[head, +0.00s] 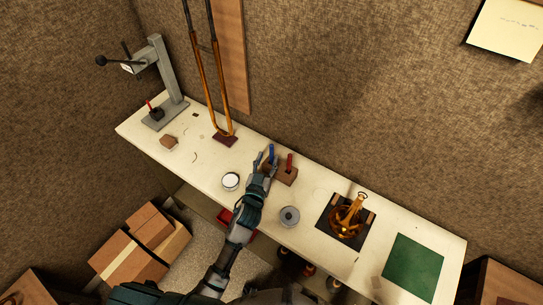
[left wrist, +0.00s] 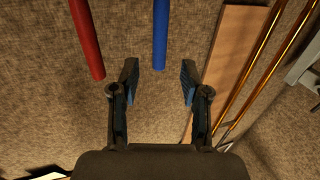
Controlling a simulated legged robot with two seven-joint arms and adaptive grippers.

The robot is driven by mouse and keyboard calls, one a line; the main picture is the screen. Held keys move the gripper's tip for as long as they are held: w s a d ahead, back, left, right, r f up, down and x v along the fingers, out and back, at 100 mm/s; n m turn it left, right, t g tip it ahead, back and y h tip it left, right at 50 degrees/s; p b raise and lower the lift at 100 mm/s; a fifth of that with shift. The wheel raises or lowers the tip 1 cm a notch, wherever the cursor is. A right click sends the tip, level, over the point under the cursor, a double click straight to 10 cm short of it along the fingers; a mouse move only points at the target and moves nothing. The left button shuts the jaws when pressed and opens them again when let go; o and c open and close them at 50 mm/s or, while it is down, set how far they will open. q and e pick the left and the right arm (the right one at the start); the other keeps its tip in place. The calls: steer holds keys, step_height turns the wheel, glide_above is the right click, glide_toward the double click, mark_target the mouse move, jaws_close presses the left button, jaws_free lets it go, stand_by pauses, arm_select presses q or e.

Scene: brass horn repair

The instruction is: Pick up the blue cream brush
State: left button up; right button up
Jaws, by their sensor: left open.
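The blue cream brush (head: 271,152) stands upright at a brown wooden block (head: 286,175) on the white bench, beside a red-handled brush (head: 289,162). My left gripper (head: 264,161) is at the blue brush, near the block's left side. In the left wrist view the gripper (left wrist: 160,82) is open, with the blue handle (left wrist: 161,35) ahead between the lines of the two fingers. The red handle (left wrist: 87,40) is to the left there, outside the fingers. The brush's lower end is hidden in the head view. My right gripper does not show.
A white round tin (head: 230,181) and a grey round tin (head: 289,216) lie on the bench (head: 196,170) near the arm. A brass horn part (head: 347,215) sits on a dark mat at right. A tall brass slide (head: 222,85) stands behind left.

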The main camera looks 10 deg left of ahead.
mark_target(271, 150)
arm_select(q)
steer(key=shift+w+d+r, duration=0.15)
steer(key=shift+w+r, duration=0.05)
steer(key=shift+w, duration=0.4)
steer(key=w+p, duration=0.1)
steer(key=w, duration=0.3)
steer(key=shift+w+d, duration=0.15)
steer(key=shift+w, duration=0.15)
steer(key=shift+s, duration=0.1)
steer(key=shift+c, duration=0.7)
jaws_close()
